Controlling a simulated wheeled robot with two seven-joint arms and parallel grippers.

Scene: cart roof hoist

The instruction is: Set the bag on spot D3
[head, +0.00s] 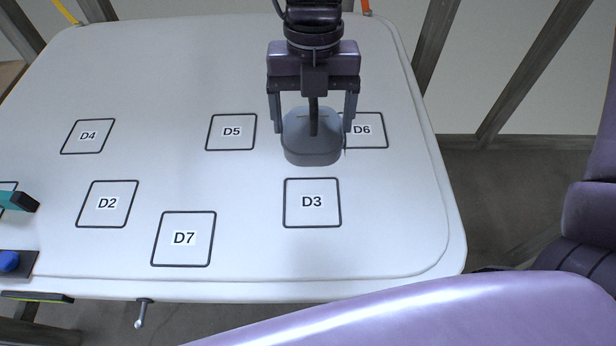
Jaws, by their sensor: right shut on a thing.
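The bag (312,152) is a grey-blue, rounded, box-like thing hanging under my right gripper (312,122). My right gripper comes down from the top of the head view and is shut on the bag. A dark upright piece shows at the middle of the bag's top. The bag appears between spots D5 and D6 and beyond spot D3 (312,217), covering the left part of D6. Its height above the table is hard to tell. D3 is a black-outlined square, bare and fully visible. My left gripper is not in view.
The white table (380,250) has rounded edges. Spots D5 (231,147), D4 (88,148), D2 (107,219), D7 (183,255) and D6 (368,143) show nothing on them. A teal and black thing (18,201) and a blue knob (8,261) sit at the left edge.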

